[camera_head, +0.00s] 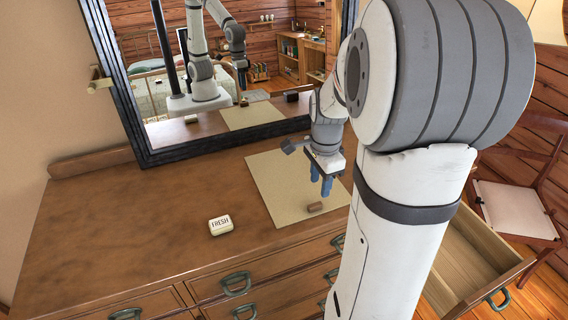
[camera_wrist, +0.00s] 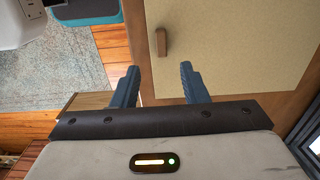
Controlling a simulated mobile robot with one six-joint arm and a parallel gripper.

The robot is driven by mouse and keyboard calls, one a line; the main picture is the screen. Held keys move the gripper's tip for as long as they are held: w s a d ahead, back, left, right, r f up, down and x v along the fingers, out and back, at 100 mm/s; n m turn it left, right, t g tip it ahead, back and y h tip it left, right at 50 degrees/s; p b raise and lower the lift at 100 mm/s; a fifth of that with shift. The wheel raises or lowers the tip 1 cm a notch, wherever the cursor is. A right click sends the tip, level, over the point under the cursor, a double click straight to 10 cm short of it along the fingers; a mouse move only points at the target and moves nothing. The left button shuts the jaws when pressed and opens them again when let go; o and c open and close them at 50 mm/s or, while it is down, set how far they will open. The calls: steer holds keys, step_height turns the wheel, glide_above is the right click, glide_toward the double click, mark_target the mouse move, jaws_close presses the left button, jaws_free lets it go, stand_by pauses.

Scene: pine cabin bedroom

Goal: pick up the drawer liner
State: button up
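The drawer liner, a flat beige sheet (camera_head: 272,182), lies on the dresser top in front of the mirror. A small brown block (camera_head: 315,208) rests on it near its front edge. My gripper (camera_head: 321,188) is above the liner's right part, pointing down, with blue fingers. In the wrist view my gripper (camera_wrist: 158,78) is open with nothing between its fingers. There the liner (camera_wrist: 235,45) and the brown block (camera_wrist: 161,42) lie beyond the fingertips. My arm hides the liner's right side in the head view.
A small white "FRESH" box (camera_head: 220,225) sits on the dresser top (camera_head: 130,225) left of the liner. A dark-framed mirror (camera_head: 137,131) stands behind. An open, empty-looking drawer (camera_head: 462,262) juts out at the right, near a chair (camera_head: 515,208). The dresser's left part is clear.

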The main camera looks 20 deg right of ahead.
mark_target(315, 204)
steer(key=f, duration=0.5)
steer(key=f+p, duration=0.1)
steer(key=f, duration=0.1)
steer(key=shift+w+a+f, duration=0.15)
steer(key=shift+a+f, duration=0.1)
steer(key=shift+f, duration=0.1)
steer(key=shift+c, duration=0.3)
jaws_close()
